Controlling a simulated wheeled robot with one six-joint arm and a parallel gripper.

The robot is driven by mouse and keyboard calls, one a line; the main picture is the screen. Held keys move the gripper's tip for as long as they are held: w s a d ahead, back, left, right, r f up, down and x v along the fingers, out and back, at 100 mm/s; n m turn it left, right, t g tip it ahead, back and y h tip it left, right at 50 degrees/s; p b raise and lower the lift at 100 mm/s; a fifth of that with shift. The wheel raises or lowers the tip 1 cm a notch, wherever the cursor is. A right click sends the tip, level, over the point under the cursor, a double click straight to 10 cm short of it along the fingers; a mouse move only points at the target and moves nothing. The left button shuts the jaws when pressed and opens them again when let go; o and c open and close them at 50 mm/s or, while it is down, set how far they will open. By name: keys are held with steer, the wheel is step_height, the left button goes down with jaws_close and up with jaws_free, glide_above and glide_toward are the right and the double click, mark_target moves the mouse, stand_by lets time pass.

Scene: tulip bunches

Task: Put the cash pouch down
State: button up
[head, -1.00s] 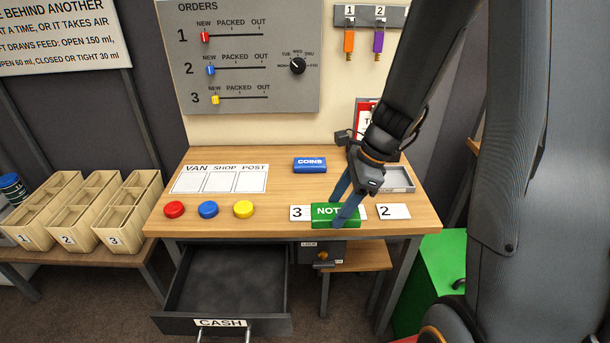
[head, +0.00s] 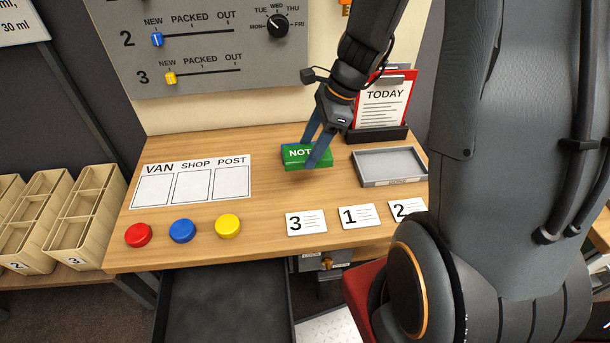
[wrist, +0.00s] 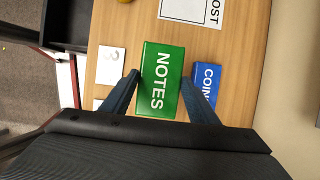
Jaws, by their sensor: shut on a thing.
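The green NOTES pouch (head: 300,155) is held between the two blue-grey fingers of my gripper (head: 311,157), over the rear middle of the wooden table. The wrist view shows the pouch (wrist: 161,78) with one finger on each side. The blue COINS pouch (wrist: 206,82) lies beside it in the wrist view. In the head view the green pouch hides nearly all of the blue one. I cannot tell whether the green pouch touches the table. The open dark cash drawer (head: 222,305) is below the table's front edge.
Number cards 3 (head: 306,222), 1 and 2 lie along the front right. A grey tray (head: 390,181) and a red TODAY clipboard (head: 383,100) stand at right. The VAN/SHOP/POST sheet (head: 190,164) and red, blue and yellow discs are at left.

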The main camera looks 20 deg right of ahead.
steer(key=shift+f, duration=4.75)
steer(key=shift+f, duration=0.15)
steer(key=o, duration=1.2)
steer(key=shift+c, duration=0.2)
